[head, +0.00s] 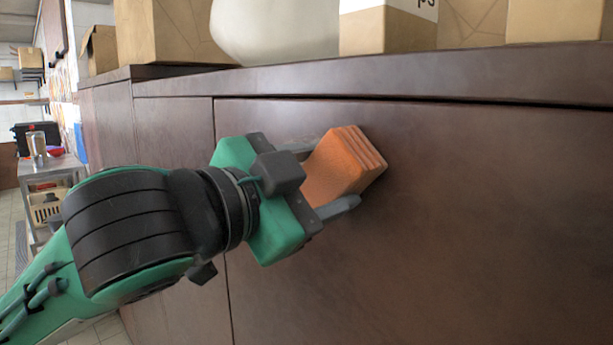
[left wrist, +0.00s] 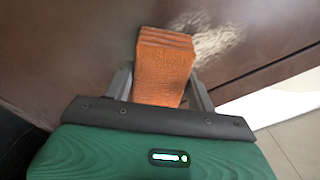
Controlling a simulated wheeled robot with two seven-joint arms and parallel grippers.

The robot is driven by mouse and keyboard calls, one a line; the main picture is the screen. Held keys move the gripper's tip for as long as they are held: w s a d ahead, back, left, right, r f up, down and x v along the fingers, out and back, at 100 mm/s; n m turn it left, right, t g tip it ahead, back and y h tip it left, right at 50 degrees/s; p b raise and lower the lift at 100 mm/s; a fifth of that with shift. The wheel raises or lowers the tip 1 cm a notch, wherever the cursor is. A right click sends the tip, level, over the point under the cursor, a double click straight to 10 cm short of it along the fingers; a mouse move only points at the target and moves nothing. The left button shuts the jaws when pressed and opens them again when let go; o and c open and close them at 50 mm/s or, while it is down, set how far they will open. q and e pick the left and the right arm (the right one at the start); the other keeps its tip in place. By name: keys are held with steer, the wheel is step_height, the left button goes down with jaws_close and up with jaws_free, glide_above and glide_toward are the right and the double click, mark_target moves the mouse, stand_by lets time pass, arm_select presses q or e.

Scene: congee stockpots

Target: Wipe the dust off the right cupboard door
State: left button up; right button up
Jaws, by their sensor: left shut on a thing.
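The right cupboard door (head: 480,200) is a dark brown panel filling the middle and right of the head view. My left gripper (head: 328,176) is shut on an orange, ridged sponge (head: 345,165). The sponge's ridged end is at the door's upper left part and looks to be touching it. In the left wrist view the sponge (left wrist: 165,70) sits between the two fingers, its far end against the brown door (left wrist: 75,50). A pale speckled patch (left wrist: 215,35) shows right of the sponge; I cannot tell dust from glare. My right gripper is not in view.
The cupboard top (head: 300,82) carries cardboard boxes (head: 390,30) and a pale rounded pot (head: 275,30). Another door panel (head: 175,130) lies left of a vertical seam. A metal cart (head: 50,168) stands far left. Pale floor (left wrist: 295,135) shows at the lower right of the wrist view.

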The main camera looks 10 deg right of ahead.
arm_select(q)
steer(key=shift+w, duration=0.15)
steer(key=w+a+p, duration=0.2)
steer(key=w+a, duration=0.4)
steer(key=w, duration=0.2)
steer(key=shift+w+a+p, duration=0.3)
steer(key=shift+w, duration=0.1)
stand_by(0.6)
steer(key=shift+v, duration=2.95)
